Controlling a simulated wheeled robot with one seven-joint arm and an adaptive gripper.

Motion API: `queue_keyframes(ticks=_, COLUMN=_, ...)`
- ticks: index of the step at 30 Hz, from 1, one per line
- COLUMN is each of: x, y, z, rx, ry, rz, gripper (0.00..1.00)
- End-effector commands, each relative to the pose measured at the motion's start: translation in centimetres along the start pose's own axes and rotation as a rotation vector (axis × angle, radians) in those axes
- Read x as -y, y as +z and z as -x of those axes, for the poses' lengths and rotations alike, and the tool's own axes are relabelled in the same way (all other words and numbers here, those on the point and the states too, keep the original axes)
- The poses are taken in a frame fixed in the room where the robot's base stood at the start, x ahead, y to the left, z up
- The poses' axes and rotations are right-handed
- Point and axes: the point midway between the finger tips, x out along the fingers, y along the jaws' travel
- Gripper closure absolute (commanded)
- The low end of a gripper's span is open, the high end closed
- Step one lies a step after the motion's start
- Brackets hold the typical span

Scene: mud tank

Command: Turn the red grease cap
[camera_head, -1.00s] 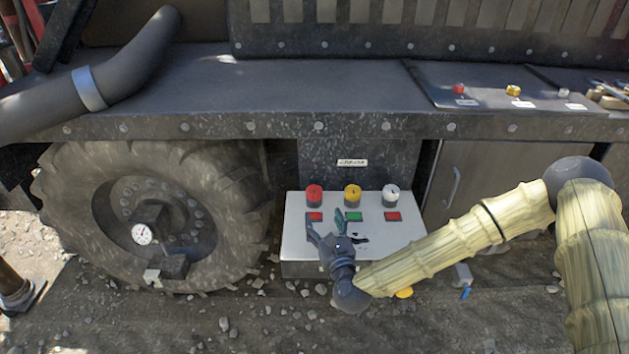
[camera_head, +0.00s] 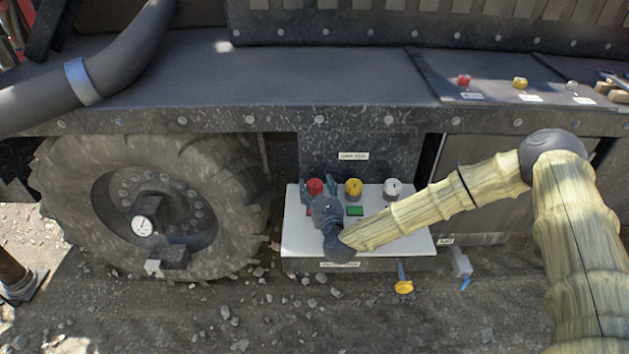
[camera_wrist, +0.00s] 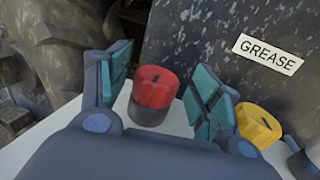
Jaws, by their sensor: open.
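The red grease cap (camera_head: 314,186) stands upright at the back left of a white panel box (camera_head: 408,237). In the wrist view the red cap (camera_wrist: 154,88) sits on a dark base between my two teal-padded fingers, with a gap on each side. My gripper (camera_head: 317,191) is open and points at the cap from the front; it also shows in the wrist view (camera_wrist: 160,82). In the head view the gripper hides the lower part of the cap and most of the red patch below it.
A yellow cap (camera_head: 353,188) stands just right of the red one, close to my right finger. A white cap (camera_head: 392,188) is further right. A GREASE label (camera_head: 353,156) is on the dark plate behind. A large tyre (camera_head: 215,200) stands left of the box.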

Motion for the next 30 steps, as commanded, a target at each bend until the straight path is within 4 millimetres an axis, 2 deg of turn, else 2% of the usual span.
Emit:
queue_keyframes(ticks=6, x=-0.1, y=0.0, z=-1.7, rx=0.000, ry=0.002, rz=0.001, gripper=0.36)
queue_keyframes(ticks=16, x=-0.1, y=0.0, z=-2.0, rx=0.000, ry=0.002, rz=0.000, gripper=0.36)
queue_keyframes(ticks=17, x=-0.1, y=0.0, z=-2.0, rx=0.000, ry=0.002, rz=0.000, gripper=0.37)
queue_keyframes(ticks=24, x=-0.1, y=0.0, z=-2.0, rx=0.000, ry=0.002, rz=0.000, gripper=0.81)
queue_keyframes(ticks=30, x=-0.1, y=-0.1, z=-2.0, rx=0.001, ry=-0.004, rz=0.000, gripper=0.82)
